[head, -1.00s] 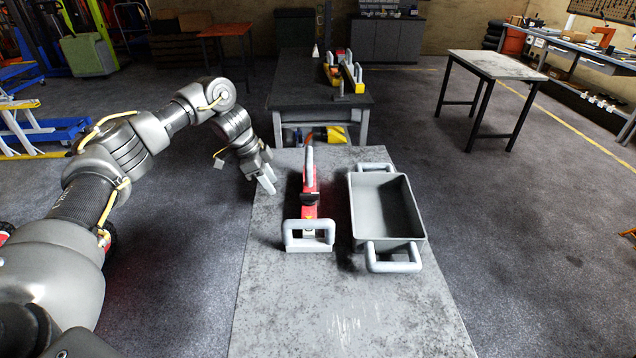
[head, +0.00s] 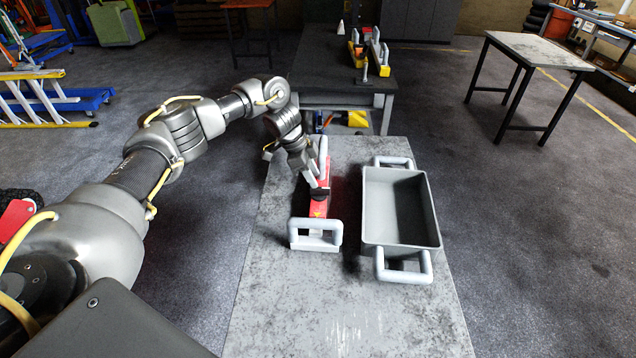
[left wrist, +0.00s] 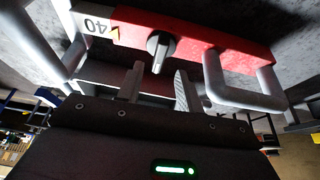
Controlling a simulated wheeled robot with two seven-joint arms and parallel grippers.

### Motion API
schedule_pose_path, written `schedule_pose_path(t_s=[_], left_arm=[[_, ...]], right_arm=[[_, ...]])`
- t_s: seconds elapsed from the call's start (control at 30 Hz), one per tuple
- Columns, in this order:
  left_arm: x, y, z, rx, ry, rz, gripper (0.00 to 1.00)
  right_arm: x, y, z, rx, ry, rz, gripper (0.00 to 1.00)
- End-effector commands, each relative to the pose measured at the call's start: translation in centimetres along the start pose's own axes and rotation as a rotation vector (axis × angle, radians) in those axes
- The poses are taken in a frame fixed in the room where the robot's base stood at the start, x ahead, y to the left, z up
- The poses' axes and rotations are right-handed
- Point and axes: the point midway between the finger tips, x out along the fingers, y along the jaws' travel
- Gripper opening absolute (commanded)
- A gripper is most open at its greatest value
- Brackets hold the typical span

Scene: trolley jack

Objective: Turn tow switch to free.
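The red trolley jack (head: 316,211) lies on the grey table with a grey handle at each end. In the left wrist view its red body (left wrist: 225,48) crosses the top, and a dark round switch (left wrist: 160,43) with a paler raised bar stands out from it. My left gripper (head: 318,180) is over the jack's middle. In the left wrist view its fingers (left wrist: 158,85) are open and apart, with the switch ahead between them; I see no contact. My right gripper is out of view.
A grey open bin (head: 400,212) with two handles stands right of the jack on the table (head: 350,320). The near part of this table is clear. A dark table (head: 325,80) with yellow and red items stands behind it.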

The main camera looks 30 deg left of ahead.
Motion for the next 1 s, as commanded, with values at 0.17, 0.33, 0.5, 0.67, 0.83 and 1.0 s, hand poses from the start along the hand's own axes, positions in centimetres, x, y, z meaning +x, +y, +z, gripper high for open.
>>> schedule_pose_path(t_s=[0.17, 0.33, 0.5, 0.67, 0.83, 1.0], left_arm=[[2.7, 0.1, 0.1, -0.003, -0.002, 0.001, 0.36], [4.2, 0.0, 0.2, -0.003, -0.001, -0.001, 0.36], [4.6, 0.0, 0.2, -0.002, 0.0, -0.002, 0.36], [4.5, 0.0, 0.2, -0.003, 0.0, -0.002, 0.36], [4.5, 0.0, 0.2, -0.003, 0.0, -0.002, 0.15], [4.5, 0.0, 0.2, -0.003, 0.0, -0.002, 0.0]], right_arm=[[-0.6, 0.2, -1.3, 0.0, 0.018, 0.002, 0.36], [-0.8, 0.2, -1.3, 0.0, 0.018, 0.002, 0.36], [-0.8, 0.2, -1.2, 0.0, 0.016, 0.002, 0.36], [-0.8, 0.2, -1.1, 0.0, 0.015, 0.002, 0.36], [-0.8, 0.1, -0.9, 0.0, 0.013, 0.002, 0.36], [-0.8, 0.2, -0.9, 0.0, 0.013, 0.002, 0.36]])
